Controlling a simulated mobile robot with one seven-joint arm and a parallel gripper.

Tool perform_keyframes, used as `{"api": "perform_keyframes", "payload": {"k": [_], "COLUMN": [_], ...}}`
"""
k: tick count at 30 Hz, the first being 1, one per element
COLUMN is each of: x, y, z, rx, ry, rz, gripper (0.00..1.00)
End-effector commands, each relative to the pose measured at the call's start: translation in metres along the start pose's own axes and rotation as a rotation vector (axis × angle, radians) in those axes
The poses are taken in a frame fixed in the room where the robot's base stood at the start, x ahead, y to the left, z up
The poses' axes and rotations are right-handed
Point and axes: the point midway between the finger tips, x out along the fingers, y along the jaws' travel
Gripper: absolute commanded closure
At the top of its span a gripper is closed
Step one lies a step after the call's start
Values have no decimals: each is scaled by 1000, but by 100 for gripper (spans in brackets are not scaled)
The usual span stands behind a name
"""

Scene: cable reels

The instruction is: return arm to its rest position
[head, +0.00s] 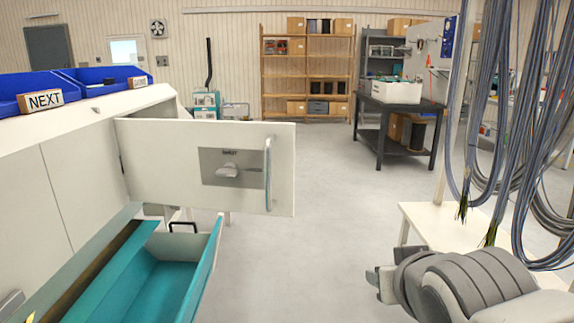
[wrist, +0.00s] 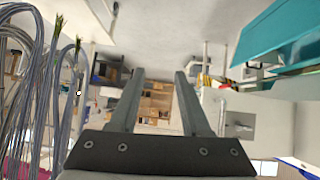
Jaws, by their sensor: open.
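My arm is folded at the lower right of the head view, where its grey links show. The fingers of my gripper are not clearly seen there. In the wrist view my gripper (wrist: 158,80) shows two long grey fingers standing apart with nothing between them. The wrist view is upside down, with the floor at the top and the far wooden shelf (wrist: 155,103) visible between the fingers. The gripper touches nothing that I can see.
Grey cables (head: 530,120) hang at the right, close to my arm, above a white table (head: 440,225). A white door (head: 240,138) with a handle stands open at the left. A teal drawer (head: 165,285) is pulled out below it. The middle floor (head: 310,200) is clear.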

Motion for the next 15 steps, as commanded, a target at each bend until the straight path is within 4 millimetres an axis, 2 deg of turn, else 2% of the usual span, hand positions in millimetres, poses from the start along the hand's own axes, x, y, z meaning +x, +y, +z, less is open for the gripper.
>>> {"api": "perform_keyframes", "payload": {"k": [6, 8, 9, 10, 15], "x": [-25, -36, -46, -55, -80], "y": [-4, -9, -12, -10, -7], "z": [65, 82, 85, 69, 36], "rx": [18, 16, 15, 14, 13], "ry": [-304, -387, -428, -421, -418], "rz": [-28, -56, -73, -71, -68], "gripper": [53, 53, 53, 53, 53]}}
